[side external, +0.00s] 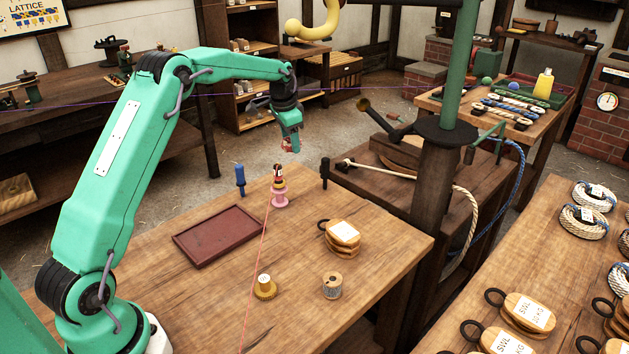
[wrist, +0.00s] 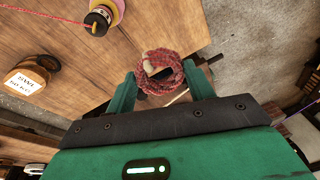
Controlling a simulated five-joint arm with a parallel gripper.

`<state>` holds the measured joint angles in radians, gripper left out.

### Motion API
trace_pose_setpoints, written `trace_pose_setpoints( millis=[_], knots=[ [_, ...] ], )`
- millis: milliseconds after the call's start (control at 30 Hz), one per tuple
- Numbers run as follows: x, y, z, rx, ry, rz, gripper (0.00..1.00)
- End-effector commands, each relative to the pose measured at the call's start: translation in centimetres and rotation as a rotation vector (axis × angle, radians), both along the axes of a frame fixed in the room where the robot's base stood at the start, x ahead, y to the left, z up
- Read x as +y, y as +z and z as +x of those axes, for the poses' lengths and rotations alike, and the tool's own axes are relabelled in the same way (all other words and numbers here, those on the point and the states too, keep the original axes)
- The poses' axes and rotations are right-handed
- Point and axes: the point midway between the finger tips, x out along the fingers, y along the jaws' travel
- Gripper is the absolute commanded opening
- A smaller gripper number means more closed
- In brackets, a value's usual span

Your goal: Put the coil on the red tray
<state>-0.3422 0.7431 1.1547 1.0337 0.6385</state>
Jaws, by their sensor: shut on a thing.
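The coil (wrist: 160,84) is a small ring of red and white speckled rope, with a pale band across its upper part, in the wrist view. My gripper (wrist: 159,72) is shut on it, with one green finger against each side. In the side view my gripper (side external: 287,146) hangs above the far edge of the table, and the coil is a small reddish patch at its fingertips, mostly hidden. The red tray (side external: 216,236) lies flat and empty on the table, to the left of and nearer than my gripper.
A pink-based spool stack (side external: 279,190) stands below my gripper, between a blue tool (side external: 240,179) and a dark peg (side external: 324,172). A taut orange line crosses the table right of the tray. A labelled wooden block (side external: 342,236), yellow spool (side external: 264,287) and twine spool (side external: 332,285) stand farther right.

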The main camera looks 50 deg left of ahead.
Motion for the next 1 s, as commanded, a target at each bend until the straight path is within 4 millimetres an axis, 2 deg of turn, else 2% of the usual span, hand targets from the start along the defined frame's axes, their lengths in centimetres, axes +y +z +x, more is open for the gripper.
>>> trace_pose_setpoints(
  millis=[500,1000],
  knots=[
    [-5.5,2.0,-7.5,-0.002,0.038,-0.019,0.31],
    [-10.4,1.9,-16.6,-0.002,0.075,-0.036,0.31]
  ],
)
